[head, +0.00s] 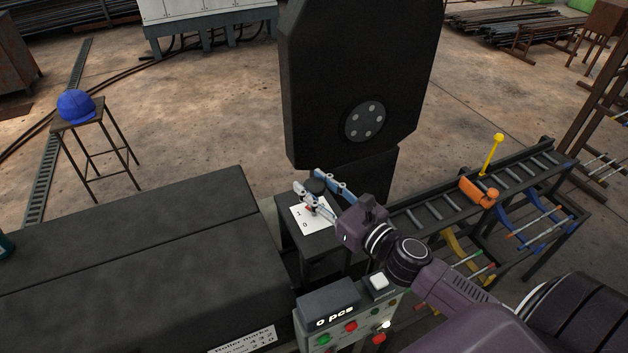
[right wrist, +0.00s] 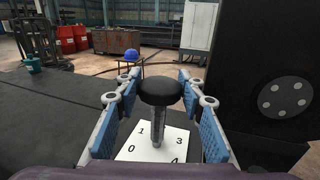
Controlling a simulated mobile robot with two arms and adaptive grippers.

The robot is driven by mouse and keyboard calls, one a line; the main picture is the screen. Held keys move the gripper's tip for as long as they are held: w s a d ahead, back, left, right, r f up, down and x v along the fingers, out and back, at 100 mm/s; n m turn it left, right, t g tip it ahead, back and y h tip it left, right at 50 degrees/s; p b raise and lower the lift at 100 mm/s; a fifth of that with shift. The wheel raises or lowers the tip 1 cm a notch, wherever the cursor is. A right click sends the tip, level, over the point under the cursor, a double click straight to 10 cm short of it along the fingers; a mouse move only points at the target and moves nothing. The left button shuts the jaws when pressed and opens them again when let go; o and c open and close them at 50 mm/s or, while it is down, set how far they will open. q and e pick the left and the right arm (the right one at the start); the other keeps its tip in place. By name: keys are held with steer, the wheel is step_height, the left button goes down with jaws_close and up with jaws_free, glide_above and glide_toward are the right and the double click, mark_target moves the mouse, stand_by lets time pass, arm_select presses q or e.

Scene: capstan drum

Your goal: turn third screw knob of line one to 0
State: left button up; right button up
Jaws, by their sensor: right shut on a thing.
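A black round screw knob (right wrist: 160,91) stands upright on a threaded metal stem above a white number plate (right wrist: 127,151) in the right wrist view. The digits 0, 1, 3 and 4 show around the stem. The knob (head: 315,187) and plate (head: 324,221) also show in the head view, on a dark stand by the tall black housing. My right gripper (head: 308,181) has its blue-padded fingers on either side of the knob and is shut on it; it also shows in the right wrist view (right wrist: 158,78). No pointer mark is readable. My left gripper is out of view.
A control box (head: 328,301) reading "0 pcs" has several buttons below it. A tall black housing (head: 360,70) rises behind the stand. A roller conveyor (head: 440,203) carries an orange part (head: 478,192) on the right. A dark flat bench (head: 130,260) lies left.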

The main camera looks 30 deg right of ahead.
steer(key=n+g+y, duration=0.1)
steer(key=n+y, duration=0.1)
steer(key=y, duration=0.1)
steer(key=shift+w+d+f+b, duration=0.1)
steer(key=shift+d+b, duration=0.05)
steer(key=shift+b, duration=0.15)
steer(key=n+g+y+b, duration=0.2)
steer(key=y, duration=0.1)
steer(key=shift+n+y, duration=0.3)
steer(key=n+g+y+b, duration=0.3)
steer(key=g+b, duration=0.1)
steer(key=n+g+y+b, duration=0.3)
steer(key=n+g+b, duration=0.1)
steer(key=g, duration=0.1)
steer(key=shift+w+y, duration=0.1)
steer(key=shift+y, duration=0.2)
steer(key=n+g+b, duration=0.2)
steer(key=g, duration=0.1)
steer(key=n+g+b, duration=0.2)
steer(key=g, duration=0.1)
steer(key=shift+n+g+y, duration=0.3)
steer(key=shift+g+y, duration=0.1)
steer(key=o, duration=1.2)
steer(key=shift+s, duration=0.2)
step_height(320, 180, up, 10)
steer(key=shift+r, duration=0.15)
